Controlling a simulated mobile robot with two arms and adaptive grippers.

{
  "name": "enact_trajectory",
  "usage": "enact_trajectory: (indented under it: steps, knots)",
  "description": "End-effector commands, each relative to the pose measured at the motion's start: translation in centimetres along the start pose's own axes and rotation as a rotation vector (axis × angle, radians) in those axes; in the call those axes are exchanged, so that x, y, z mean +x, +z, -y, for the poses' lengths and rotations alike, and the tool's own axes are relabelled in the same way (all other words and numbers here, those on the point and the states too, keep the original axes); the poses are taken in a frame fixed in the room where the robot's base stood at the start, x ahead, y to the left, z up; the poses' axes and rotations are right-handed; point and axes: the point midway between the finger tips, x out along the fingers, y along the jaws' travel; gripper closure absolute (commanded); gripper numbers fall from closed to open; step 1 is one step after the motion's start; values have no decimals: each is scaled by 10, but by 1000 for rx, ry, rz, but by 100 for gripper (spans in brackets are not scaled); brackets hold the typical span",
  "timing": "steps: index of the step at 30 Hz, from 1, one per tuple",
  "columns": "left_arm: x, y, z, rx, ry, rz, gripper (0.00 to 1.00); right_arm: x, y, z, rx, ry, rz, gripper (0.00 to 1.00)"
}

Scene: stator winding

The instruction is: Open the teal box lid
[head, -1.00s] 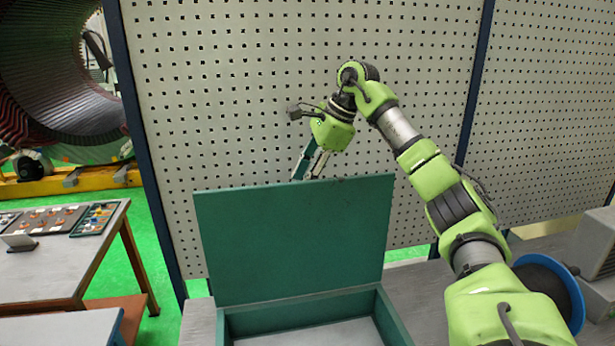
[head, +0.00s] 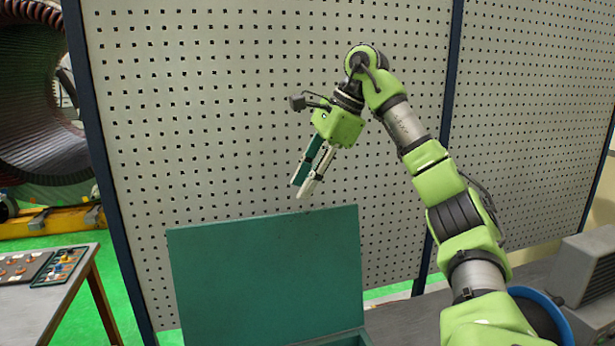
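The teal box lid (head: 268,275) stands raised, its broad flat face toward me, low in the head view. A small part of the teal box's rim (head: 352,338) shows at the bottom edge; the rest of the box is out of the picture. My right gripper (head: 299,190) is above the lid's top edge, apart from it in the picture, with its fingers pointing down and left. Nothing shows held in it. The fingers lie close together from this angle, so their opening is unclear. My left gripper is not in view.
A perforated panel (head: 215,130) stands behind the lid and my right arm. A grey machine (head: 584,270) and a blue-rimmed round container (head: 540,312) are at the right. A side table (head: 40,300) with trays is at the left.

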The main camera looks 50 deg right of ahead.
Motion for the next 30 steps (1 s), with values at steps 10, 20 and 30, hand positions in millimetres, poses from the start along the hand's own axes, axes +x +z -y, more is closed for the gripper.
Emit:
enact_trajectory:
  steps: [10,20,30]
  knots:
    - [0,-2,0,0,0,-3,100,-12,1,-4,0,4,2,72]
    - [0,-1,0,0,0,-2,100,-12,2,-4,-1,5,2,72]
    - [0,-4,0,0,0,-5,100,-12,1,-4,-1,5,2,72]
